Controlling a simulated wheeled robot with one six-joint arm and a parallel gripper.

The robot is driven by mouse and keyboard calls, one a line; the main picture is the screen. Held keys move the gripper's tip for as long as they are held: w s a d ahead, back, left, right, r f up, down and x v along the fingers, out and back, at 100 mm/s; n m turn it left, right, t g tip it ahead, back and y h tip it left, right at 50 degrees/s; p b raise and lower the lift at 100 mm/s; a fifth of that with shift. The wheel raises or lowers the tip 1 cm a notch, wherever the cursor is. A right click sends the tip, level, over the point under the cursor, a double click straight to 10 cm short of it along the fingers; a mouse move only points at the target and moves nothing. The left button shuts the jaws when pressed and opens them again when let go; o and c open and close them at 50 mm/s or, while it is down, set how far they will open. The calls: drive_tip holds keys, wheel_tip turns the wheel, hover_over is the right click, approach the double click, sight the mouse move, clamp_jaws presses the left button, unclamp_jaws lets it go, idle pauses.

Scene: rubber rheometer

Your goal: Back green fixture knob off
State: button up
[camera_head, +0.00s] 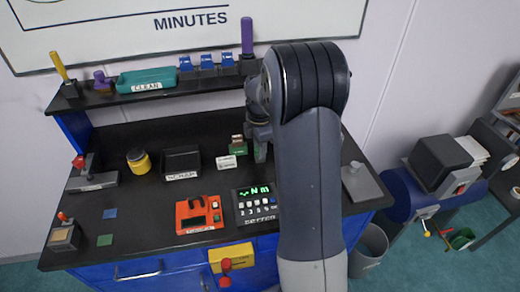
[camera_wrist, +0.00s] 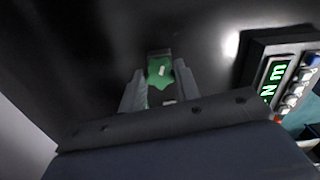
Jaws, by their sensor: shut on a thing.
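The green fixture knob (camera_wrist: 160,72) is star-shaped with a pale mark on its face, and shows in the wrist view in front of a dark surface. My gripper (camera_wrist: 159,82) has one finger on each side of the knob and is shut on it. In the head view, my arm covers part of the bench, and my gripper (camera_head: 261,150) points down behind the display unit. A small green block with a brown top (camera_head: 238,146) stands just left of my gripper there. I cannot tell whether it belongs to the knob's fixture. The knob itself is hidden in the head view.
The display unit (camera_head: 254,198) with lit green digits stands close in front of my gripper, and also shows in the wrist view (camera_wrist: 278,75). A red device (camera_head: 199,214), a black tray (camera_head: 181,163) and a yellow jar (camera_head: 138,161) stand to the left. A shelf (camera_head: 100,97) runs behind.

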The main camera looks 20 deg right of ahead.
drive_tip(key=n, duration=0.4)
drive_tip(key=shift+n, duration=0.3)
drive_tip(key=o, duration=0.8)
drive_tip(key=shift+o, duration=0.2)
